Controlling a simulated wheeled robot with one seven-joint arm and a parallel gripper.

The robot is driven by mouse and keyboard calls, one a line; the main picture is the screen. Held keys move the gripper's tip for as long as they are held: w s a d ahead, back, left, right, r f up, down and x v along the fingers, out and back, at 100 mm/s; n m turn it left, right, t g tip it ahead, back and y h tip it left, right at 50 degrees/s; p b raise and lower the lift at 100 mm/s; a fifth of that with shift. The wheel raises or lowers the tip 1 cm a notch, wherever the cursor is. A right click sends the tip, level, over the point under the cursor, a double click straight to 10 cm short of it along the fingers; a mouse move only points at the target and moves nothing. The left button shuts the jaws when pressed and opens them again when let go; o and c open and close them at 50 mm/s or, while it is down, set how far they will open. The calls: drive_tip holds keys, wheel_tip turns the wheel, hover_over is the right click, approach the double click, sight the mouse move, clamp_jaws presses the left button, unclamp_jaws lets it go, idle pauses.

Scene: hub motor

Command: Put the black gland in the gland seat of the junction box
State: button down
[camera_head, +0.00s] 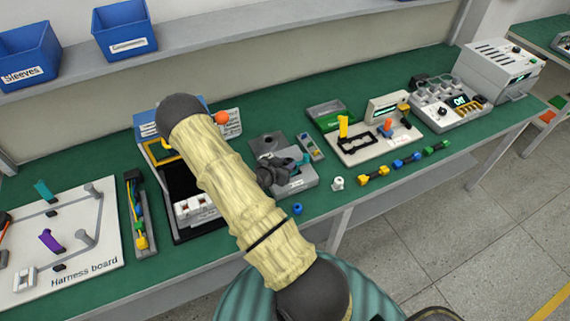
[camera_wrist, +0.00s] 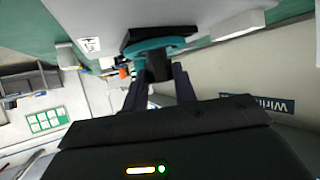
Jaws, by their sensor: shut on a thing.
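The grey junction box (camera_head: 302,182) stands on the green bench in the middle of the head view, with a teal part at its back right. My gripper (camera_head: 280,172) is at this box, partly behind my forearm. In the wrist view my gripper (camera_wrist: 156,84) is shut on a short black piece, the black gland (camera_wrist: 158,68). The gland's far end is at a teal curved part (camera_wrist: 155,50) with a black plate beside it. I cannot tell whether the gland touches or is inside a seat. The gland is not distinct in the head view.
A white gland (camera_head: 337,183) and a blue gland (camera_head: 298,209) stand near the bench's front edge. A harness board (camera_head: 95,265) lies left, a fixture board (camera_head: 375,147) right. A black tray with white connectors is left of my arm.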

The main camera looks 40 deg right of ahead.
drive_tip(key=shift+f, duration=0.3)
drive_tip(key=c, duration=1)
unclamp_jaws()
drive_tip(key=shift+c, duration=0.2)
drive_tip(key=b+v, duration=0.3)
drive_tip(key=v, duration=1.4)
drive_tip(key=shift+s+r, duration=0.15)
drive_tip(key=shift+r, duration=0.05)
drive_tip(key=shift+a, duration=0.15)
